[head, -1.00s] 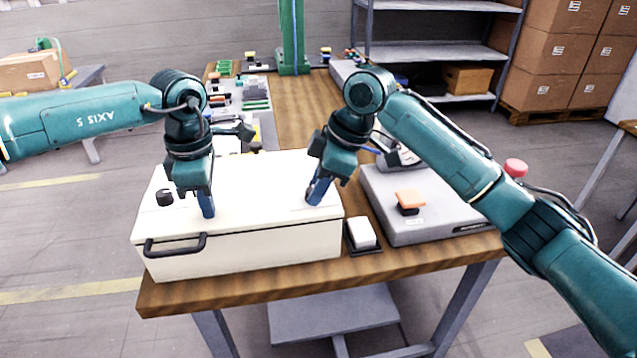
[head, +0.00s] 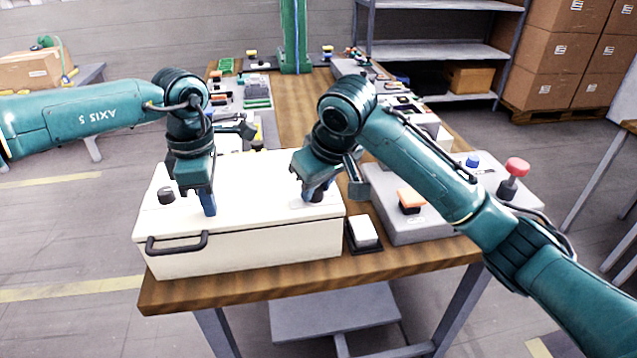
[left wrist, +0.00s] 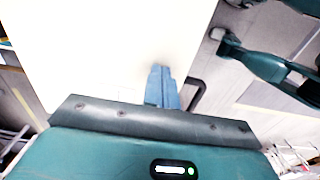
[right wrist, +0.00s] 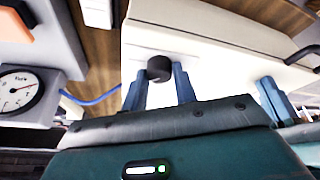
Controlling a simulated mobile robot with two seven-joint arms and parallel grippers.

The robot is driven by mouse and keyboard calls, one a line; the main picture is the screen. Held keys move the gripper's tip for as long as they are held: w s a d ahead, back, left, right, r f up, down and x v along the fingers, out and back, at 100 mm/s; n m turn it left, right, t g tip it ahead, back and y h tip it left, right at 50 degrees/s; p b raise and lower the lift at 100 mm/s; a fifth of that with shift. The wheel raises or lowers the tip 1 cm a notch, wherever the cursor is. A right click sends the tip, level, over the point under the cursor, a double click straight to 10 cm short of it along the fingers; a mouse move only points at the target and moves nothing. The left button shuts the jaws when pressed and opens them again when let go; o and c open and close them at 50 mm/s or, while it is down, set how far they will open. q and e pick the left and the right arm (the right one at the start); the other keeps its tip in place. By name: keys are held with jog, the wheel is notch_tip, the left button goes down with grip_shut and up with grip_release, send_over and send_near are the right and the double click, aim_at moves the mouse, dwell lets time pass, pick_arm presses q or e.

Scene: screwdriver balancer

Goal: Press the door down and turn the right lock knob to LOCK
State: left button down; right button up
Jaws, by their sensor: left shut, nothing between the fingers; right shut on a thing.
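The white door (head: 240,180) lies flat on top of a white box with a dark front handle (head: 176,245). My left gripper (head: 209,206) is shut and empty, its blue fingertips pointing down at the door's surface near the front left. The left wrist view also shows these fingers (left wrist: 162,88) over the white surface. My right gripper (head: 318,198) is over the door's right side, shut on the right lock knob. The dark round knob (right wrist: 159,68) shows between its blue fingers in the right wrist view. The knob's marking cannot be read. Another black knob (head: 166,195) stands at the door's left.
A white rocker switch (head: 364,231) sits right of the box. Beyond it is a grey unit with an orange button (head: 411,199) and a red button (head: 516,168). A round gauge (right wrist: 22,90) shows in the right wrist view. The wooden table's front strip (head: 250,285) is clear.

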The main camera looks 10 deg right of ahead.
pick_arm(q)
jog(key=shift+s+f, duration=0.1)
jog(key=shift+f, duration=0.2)
pick_arm(e)
jog(key=m, duration=0.1)
jog(key=m+h, duration=0.1)
jog(key=m, duration=0.2)
jog(key=shift+a+h, duration=0.25)
jog(key=shift+h, duration=0.05)
jog(key=shift+m+h, duration=0.7)
jog(key=shift+m, duration=1.1)
jog(key=o, duration=1)
jog(key=shift+r, duration=0.1)
jog(key=shift+s+r, duration=0.1)
jog(key=shift+r, duration=0.2)
jog(key=v, duration=1.1)
jog(key=shift+s+a, duration=0.1)
jog(key=shift+s, duration=0.1)
